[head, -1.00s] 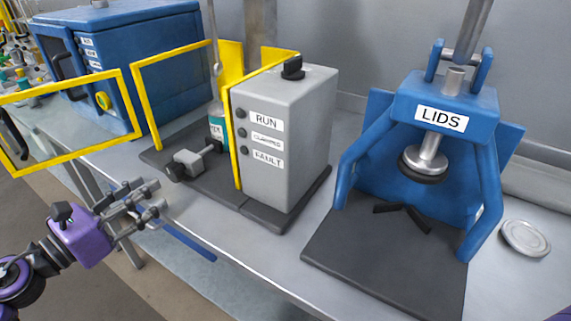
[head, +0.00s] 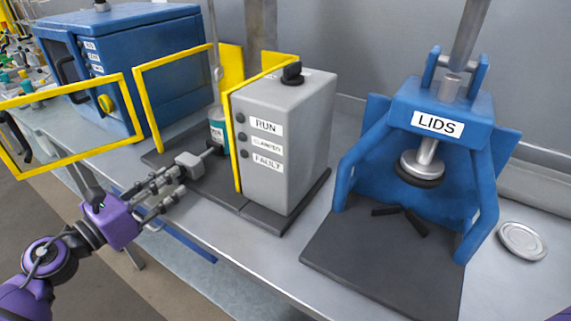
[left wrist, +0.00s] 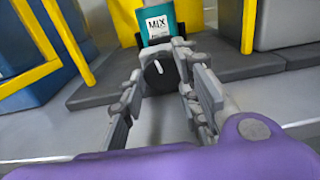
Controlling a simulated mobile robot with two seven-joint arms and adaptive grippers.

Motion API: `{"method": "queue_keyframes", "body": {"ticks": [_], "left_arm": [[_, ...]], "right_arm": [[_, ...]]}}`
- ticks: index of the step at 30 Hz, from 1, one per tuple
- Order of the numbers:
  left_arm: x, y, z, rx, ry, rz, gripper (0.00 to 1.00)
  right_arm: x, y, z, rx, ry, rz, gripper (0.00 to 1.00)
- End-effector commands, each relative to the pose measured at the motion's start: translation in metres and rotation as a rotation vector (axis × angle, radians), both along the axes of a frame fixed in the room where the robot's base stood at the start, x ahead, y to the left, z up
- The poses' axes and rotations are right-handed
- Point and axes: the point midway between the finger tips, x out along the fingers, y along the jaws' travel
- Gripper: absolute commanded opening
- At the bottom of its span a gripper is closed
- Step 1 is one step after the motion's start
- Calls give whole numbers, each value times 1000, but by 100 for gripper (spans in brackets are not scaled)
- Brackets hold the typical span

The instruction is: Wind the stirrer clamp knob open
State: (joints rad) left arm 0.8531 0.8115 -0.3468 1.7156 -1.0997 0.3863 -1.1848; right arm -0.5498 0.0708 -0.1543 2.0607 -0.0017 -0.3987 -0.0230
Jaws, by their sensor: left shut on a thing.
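The stirrer clamp is a grey block (head: 189,163) on the dark base plate, beside a bottle with a teal label (head: 217,131). Its round black knob (left wrist: 160,73), with a white mark, faces me in the left wrist view, in front of the teal "MIX" label (left wrist: 160,27). My left gripper (head: 173,184) is at the near side of the clamp in the head view, its fingers hiding most of the knob. In the left wrist view the fingers (left wrist: 160,82) stand on both sides of the knob and are shut on it. My right gripper is out of view.
An open yellow-framed guard door (head: 70,124) stands left of my left gripper. The grey control box (head: 285,140) with RUN label is right of the clamp. The blue LIDS press (head: 440,100) and a loose lid (head: 521,241) are farther right.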

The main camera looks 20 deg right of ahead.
Motion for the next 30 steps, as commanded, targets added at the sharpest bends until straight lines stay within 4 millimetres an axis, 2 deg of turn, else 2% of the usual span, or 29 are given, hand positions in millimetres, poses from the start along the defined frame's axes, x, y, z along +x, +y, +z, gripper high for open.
{"method": "queue_keyframes", "body": {"ticks": [11, 22, 30], "left_arm": [[2, 3, 1, -50, 68, 9, 4], [3, 3, 1, -206, 282, 11, 4], [3, 4, -1, -306, 418, 13, 4]], "right_arm": [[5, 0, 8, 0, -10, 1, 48], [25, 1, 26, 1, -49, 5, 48], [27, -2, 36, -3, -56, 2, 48]]}}
